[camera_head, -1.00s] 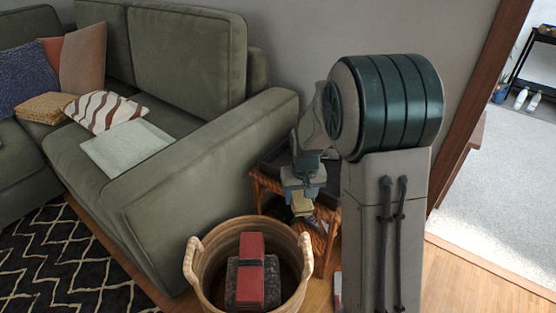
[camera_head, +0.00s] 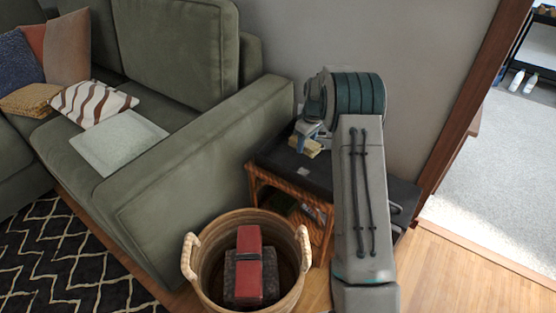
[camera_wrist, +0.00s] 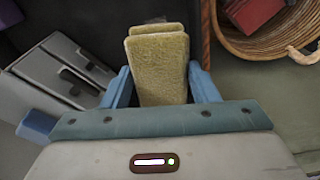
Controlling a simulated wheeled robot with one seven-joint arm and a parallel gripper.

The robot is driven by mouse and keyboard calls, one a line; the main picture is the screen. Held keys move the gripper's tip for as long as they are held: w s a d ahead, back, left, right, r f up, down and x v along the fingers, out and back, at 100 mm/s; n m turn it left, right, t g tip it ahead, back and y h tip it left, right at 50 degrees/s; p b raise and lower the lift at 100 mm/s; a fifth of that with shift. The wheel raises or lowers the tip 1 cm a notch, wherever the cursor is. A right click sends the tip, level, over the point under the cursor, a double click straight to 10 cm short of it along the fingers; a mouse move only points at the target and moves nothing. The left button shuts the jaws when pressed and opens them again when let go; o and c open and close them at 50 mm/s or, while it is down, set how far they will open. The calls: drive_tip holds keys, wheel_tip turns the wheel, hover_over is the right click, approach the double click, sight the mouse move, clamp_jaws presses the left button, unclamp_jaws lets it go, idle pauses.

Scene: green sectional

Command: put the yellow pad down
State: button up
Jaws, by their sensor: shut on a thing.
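The yellow pad (camera_head: 305,147) is between the fingers of my gripper (camera_head: 309,133), above the dark top of a small side table (camera_head: 285,156). Whether the pad touches the top is not clear. In the wrist view the pad (camera_wrist: 158,65) is a thick, textured yellow block, seemingly in two layers. The blue fingers of my gripper (camera_wrist: 160,82) press on its two sides. The dark surface beyond it is only partly visible. My arm covers much of the right part of the table in the head view.
A wicker basket (camera_head: 203,264) with red and dark books (camera_head: 249,262) stands in front of the table. The green sofa (camera_head: 190,170) is to the left. A small pale item (camera_head: 303,171) lies on the tabletop. A wall is behind, and a doorway is at right.

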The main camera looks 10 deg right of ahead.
sight(310, 139)
drive_tip(key=shift+w+d+f+n, duration=0.2)
drive_tip(key=shift+w+d+n, duration=0.1)
drive_tip(key=shift+w+d, duration=0.25)
drive_tip(key=shift+w+d+f+n, duration=0.2)
drive_tip(key=shift+w+d+n, duration=0.1)
drive_tip(key=shift+w+d, duration=0.2)
drive_tip(key=shift+w+a+f, duration=0.1)
drive_tip(key=shift+w+f, duration=0.05)
drive_tip(key=shift+f, duration=0.05)
drive_tip(key=w+a+f, duration=0.2)
drive_tip(key=a, duration=0.1)
drive_tip(key=w+a+f+b, duration=0.1)
drive_tip(key=a+f, duration=0.1)
drive_tip(key=a, duration=0.1)
drive_tip(key=w+a+f+b, duration=0.1)
drive_tip(key=w+a+f, duration=0.1)
drive_tip(key=a, duration=0.1)
drive_tip(key=shift+w+a+f, duration=0.3)
drive_tip(key=shift+a+f, duration=0.1)
drive_tip(key=shift+f+b, duration=0.45)
drive_tip(key=shift+f, duration=1.5)
drive_tip(key=shift+f, duration=0.1)
drive_tip(key=shift+f, duration=0.15)
drive_tip(key=o, duration=0.7)
drive_tip(key=shift+o, duration=0.2)
